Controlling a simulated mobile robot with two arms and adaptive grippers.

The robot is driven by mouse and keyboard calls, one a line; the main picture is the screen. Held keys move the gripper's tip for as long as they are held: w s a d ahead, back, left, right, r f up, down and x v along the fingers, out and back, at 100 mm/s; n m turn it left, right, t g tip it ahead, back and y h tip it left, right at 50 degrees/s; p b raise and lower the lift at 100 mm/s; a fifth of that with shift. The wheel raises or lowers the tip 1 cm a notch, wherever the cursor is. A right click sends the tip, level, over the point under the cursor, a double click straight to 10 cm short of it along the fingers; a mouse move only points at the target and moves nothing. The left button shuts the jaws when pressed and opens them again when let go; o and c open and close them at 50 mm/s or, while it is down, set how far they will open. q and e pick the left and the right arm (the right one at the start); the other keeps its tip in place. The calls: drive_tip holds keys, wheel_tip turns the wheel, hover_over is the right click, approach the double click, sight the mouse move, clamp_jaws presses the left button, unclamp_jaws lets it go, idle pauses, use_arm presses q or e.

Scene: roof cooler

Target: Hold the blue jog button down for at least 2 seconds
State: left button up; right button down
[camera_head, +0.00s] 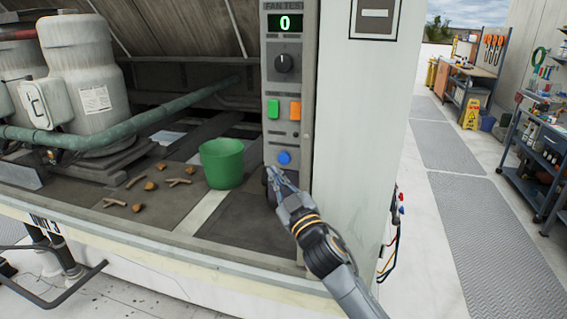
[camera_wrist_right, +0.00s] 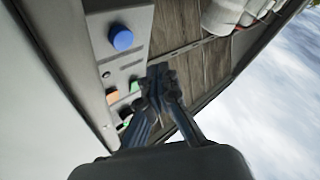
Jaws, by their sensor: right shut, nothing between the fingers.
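The blue jog button (camera_head: 284,158) is a round knob low on the grey control panel, and it shows clear and uncovered. It also shows in the right wrist view (camera_wrist_right: 122,40), to the left of my fingers. My right gripper (camera_head: 272,176) is shut and empty, with its fingertips just below the blue button in the head view. In the right wrist view its fingertips (camera_wrist_right: 160,72) are apart from the button in the picture. Whether the fingers touch the panel, I cannot tell. My left gripper is not in view.
Above the button are a green button (camera_head: 273,109), an orange button (camera_head: 295,110), a black dial (camera_head: 285,63) and a display (camera_head: 285,23) reading 0. A green bucket (camera_head: 222,165) stands left of the panel, near scattered sticks and brown lumps. A pale cabinet wall (camera_head: 358,140) is to the right.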

sight(284, 158)
drive_tip(key=shift+w+d+b, duration=0.15)
drive_tip(key=shift+w+d, duration=0.1)
drive_tip(key=shift+w, duration=0.45)
drive_tip(key=shift+w+d+b, duration=0.15)
drive_tip(key=shift+w+d, duration=0.05)
drive_tip(key=shift+w, duration=0.45)
drive_tip(key=shift+w+d+b, duration=0.15)
drive_tip(key=shift+w+d, duration=0.1)
drive_tip(key=shift+w, duration=0.45)
drive_tip(key=shift+w+d, duration=0.1)
drive_tip(key=shift+w, duration=0.25)
